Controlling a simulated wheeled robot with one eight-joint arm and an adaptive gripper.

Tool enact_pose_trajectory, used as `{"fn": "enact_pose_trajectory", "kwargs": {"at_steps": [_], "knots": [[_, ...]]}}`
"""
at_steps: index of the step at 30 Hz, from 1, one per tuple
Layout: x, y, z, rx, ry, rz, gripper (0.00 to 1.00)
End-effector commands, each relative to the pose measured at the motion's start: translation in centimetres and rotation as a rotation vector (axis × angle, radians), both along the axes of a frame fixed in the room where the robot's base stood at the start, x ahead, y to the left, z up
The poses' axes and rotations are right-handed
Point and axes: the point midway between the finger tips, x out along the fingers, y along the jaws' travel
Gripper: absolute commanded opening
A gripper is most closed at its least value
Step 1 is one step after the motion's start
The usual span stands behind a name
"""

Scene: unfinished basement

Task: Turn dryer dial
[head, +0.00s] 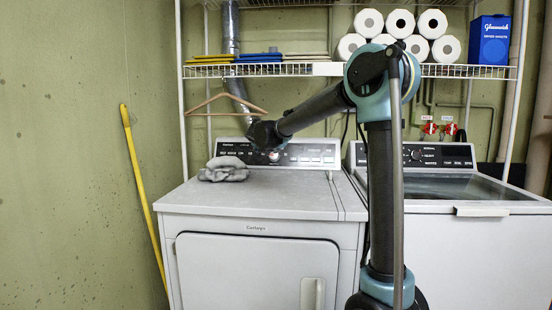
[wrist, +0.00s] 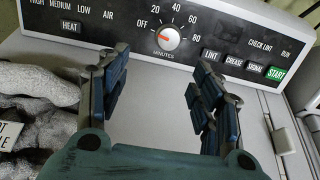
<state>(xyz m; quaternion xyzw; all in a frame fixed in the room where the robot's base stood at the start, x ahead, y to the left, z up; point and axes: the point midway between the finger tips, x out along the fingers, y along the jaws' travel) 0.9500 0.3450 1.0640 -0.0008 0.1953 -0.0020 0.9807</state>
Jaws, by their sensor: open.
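The dryer (head: 250,205) is the white machine on the left, with a dark control panel along its back. Its round white dial (wrist: 168,38) is marked in minutes, with a red mark on its left side, towards OFF. The dial also shows as a small pale knob in the head view (head: 274,156). My gripper (wrist: 160,75) is open and empty, its two blue-padded fingers spread below and either side of the dial in the wrist view. The fingers do not appear to touch the dial. In the head view the arm's dark end hides part of the panel.
A hanger (head: 222,104) hangs from the wire shelf (head: 290,70) above. A washer (head: 470,240) stands at right. The dryer's front top is clear.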

Motion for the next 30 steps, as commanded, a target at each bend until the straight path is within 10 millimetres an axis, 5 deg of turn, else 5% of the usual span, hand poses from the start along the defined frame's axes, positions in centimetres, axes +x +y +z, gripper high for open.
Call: {"fn": "enact_pose_trajectory", "kwargs": {"at_steps": [10,30], "knots": [[5.4,-2.8,-1.9,0.002,0.001,-0.030,0.60],[14.7,-3.4,-5.7,0.002,0.001,-0.031,0.60]]}}
